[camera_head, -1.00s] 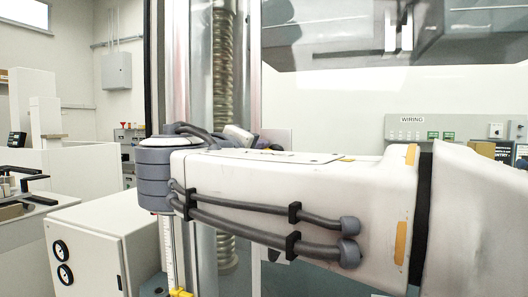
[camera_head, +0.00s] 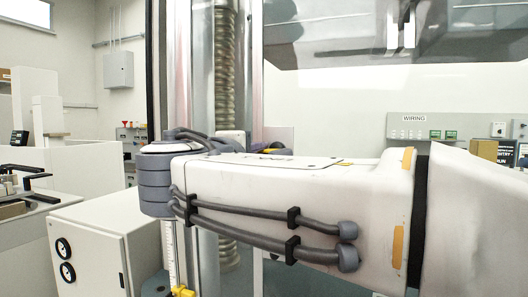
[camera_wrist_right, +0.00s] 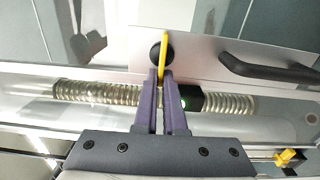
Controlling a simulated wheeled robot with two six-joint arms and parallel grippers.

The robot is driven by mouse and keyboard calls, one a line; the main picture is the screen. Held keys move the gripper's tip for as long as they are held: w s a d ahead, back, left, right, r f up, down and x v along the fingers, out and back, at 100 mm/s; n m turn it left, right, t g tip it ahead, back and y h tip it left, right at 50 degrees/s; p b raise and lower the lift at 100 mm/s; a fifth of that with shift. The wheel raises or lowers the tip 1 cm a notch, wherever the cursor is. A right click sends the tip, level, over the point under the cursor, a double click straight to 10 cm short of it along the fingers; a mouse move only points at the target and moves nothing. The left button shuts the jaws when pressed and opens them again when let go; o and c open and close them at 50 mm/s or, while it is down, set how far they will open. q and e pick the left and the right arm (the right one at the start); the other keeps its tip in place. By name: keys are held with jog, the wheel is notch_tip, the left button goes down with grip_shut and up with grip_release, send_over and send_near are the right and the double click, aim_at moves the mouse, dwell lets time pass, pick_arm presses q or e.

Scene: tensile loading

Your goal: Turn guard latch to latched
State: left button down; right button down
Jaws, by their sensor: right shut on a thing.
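The guard latch shows in the right wrist view as a narrow yellow lever (camera_wrist_right: 164,50) beside a round black knob (camera_wrist_right: 156,56), on a pale panel. My right gripper (camera_wrist_right: 161,76) has its purple fingers closed around the lower end of the lever. The lever stands nearly upright in that picture. In the head view my own right arm crosses the middle and hides the latch and the fingertips. My left gripper is in neither view.
A black bar handle (camera_wrist_right: 262,64) sits right of the latch in the wrist view. A ribbed column (camera_head: 225,65) stands behind the guard. A white cabinet (camera_head: 88,252) stands at lower left, and a yellow clip (camera_head: 182,291) is at the bottom.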

jog(key=c, duration=1)
grip_release()
jog(key=shift+s+a, duration=0.1)
jog(key=shift+s, duration=0.05)
jog(key=b+v, duration=0.1)
jog(key=v, duration=0.9)
jog(key=shift+s, duration=0.1)
